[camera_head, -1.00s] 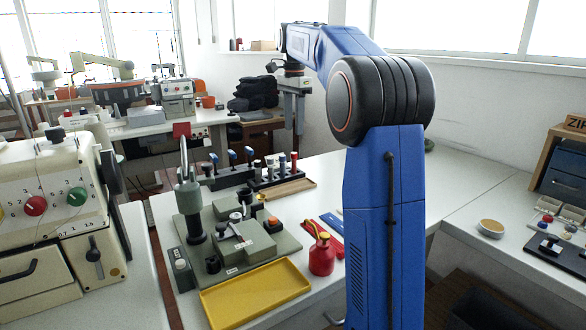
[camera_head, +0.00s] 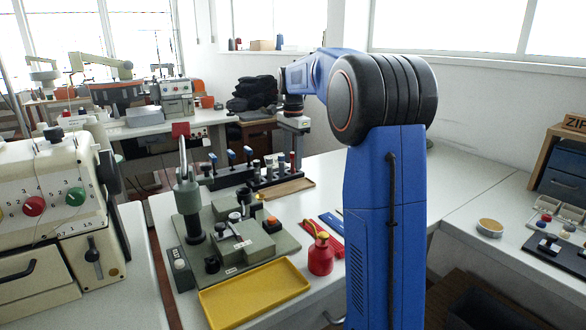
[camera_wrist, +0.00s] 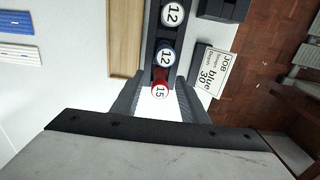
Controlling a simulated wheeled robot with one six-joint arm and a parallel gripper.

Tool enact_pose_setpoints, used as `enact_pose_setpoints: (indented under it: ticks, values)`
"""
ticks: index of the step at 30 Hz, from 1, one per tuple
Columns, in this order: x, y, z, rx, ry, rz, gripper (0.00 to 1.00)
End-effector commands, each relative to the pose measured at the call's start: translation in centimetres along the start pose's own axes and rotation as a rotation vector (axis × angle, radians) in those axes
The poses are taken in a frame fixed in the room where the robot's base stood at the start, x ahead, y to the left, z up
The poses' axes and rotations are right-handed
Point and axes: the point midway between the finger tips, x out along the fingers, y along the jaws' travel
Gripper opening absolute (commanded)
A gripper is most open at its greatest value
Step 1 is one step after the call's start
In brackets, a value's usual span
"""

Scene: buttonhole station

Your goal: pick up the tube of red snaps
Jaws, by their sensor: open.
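The tube of red snaps (camera_wrist: 161,76) stands upright at the end of a dark rack (camera_head: 262,182). Its round white top reads 15. In the head view the red tube (camera_head: 293,159) shows just below my gripper (camera_head: 294,146). In the wrist view my gripper (camera_wrist: 162,86) is open, with one finger on each side of the red tube's top. I cannot tell whether either finger touches it. A blue tube (camera_wrist: 166,54) marked 12 stands right beside the red one, and another tube (camera_wrist: 172,14) marked 12 stands beyond.
A wooden tray (camera_head: 287,189) lies beside the rack. A job card (camera_wrist: 213,72) reading "blue" and 30 is near the tubes. A yellow tray (camera_head: 255,294), a red bottle (camera_head: 321,257) and a green press fixture (camera_head: 236,238) stand nearer on the bench.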

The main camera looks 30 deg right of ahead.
Motion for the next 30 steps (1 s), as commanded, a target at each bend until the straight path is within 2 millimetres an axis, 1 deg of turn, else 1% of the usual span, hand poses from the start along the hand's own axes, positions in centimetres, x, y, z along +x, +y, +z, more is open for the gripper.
enact_pose_setpoints:
  ticks: [3, 9, 10, 11, 12, 14, 15, 22, 25, 29, 30]
  values:
    - [0.6, 0.0, 0.0, 0.000, 0.000, 0.000, 0.40]
    - [0.6, 0.0, 0.0, 0.000, 0.000, 0.000, 0.40]
    - [0.6, 0.0, 0.0, 0.000, 0.000, 0.000, 0.35]
    - [0.6, 0.0, 0.0, 0.000, 0.000, 0.000, 0.28]
    - [0.6, 0.0, 0.0, 0.000, 0.000, 0.000, 0.19]
    - [0.6, 0.0, 0.0, 0.000, 0.000, 0.000, 0.04]
    - [0.6, 0.0, 0.0, 0.000, 0.000, 0.000, 0.00]
    - [0.6, 0.0, 0.0, 0.000, 0.000, 0.000, 0.00]
    - [0.3, 0.0, 0.0, 0.000, 0.000, -0.001, 0.00]
    - [-1.1, -0.1, 0.0, 0.000, 0.001, -0.003, 0.00]
    - [-1.8, -0.1, 0.0, 0.000, 0.001, -0.002, 0.00]
